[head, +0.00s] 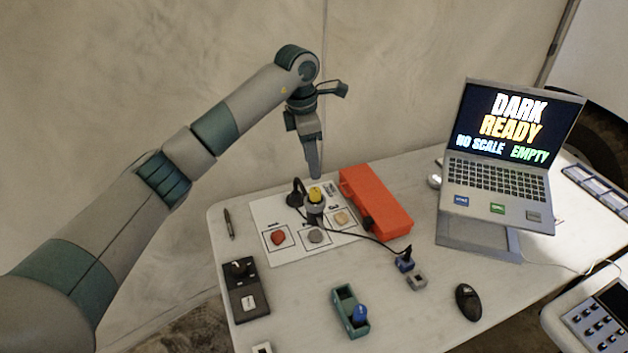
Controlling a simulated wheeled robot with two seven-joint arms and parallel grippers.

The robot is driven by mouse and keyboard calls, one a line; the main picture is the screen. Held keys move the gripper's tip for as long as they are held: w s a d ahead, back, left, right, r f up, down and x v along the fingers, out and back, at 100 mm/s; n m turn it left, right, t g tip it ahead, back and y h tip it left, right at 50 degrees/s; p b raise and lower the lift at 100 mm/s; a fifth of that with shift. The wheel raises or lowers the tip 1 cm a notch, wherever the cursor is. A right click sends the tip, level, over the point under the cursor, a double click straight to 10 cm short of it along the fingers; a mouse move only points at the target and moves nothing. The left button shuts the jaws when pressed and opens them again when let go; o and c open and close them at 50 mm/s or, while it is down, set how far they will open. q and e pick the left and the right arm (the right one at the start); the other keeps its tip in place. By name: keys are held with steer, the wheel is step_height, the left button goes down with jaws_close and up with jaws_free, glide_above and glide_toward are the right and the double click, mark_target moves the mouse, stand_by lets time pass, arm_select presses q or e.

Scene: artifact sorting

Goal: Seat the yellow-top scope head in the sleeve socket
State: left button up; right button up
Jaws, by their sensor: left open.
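The yellow-top scope head (315,194) stands upright towards the back of the white mat (268,216), with a grey body below its yellow top. A black upright piece (296,192) is just left of it. I cannot tell which part is the sleeve socket, or whether the scope head sits in it. My left gripper (314,172) points down just above and behind the yellow top and appears apart from it. Its fingers are seen nearly edge-on; it is open, and I see nothing held. My right gripper is not in view.
Red, grey and tan stones lie on the mat. An orange case (376,200) stands close on the right. A laptop (497,190), a teal tray (349,312), a black box (245,290) and a mouse (468,301) surround clear table.

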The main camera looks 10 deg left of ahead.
arm_select(q)
steer(key=shift+s+a+r+b, duration=0.15)
steer(key=shift+r+b, duration=0.2)
steer(key=shift+r, duration=0.85)
steer(key=shift+a+r+b, duration=0.1)
steer(key=shift+r+b, duration=0.2)
steer(key=shift+r, duration=0.85)
steer(key=shift+f, duration=0.1)
